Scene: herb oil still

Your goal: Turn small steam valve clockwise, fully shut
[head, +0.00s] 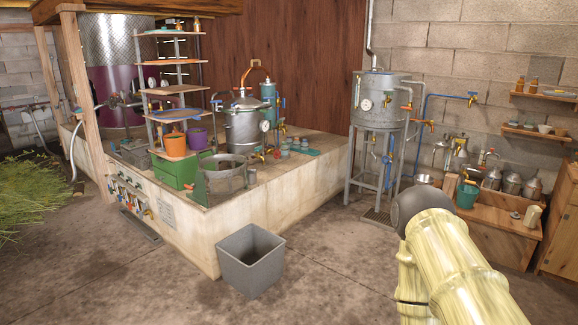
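Several small valves with coloured handles (132,198) sit in a row on the front face of the pale stone bench, low at the left. More taps show by the small metal still (243,124) on the bench and on the grey tank (379,97) on legs. At this size I cannot tell which one is the small steam valve, or how far any handle is turned. My arm, pale yellow with a dark round joint, shows at the lower right, far from the front valves. My gripper is not in view.
A grey square bin (250,272) stands on the floor before the pale stone bench (235,215). Green plants (40,195) lie on the left. A wooden workbench (495,235) with pots stands at the right.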

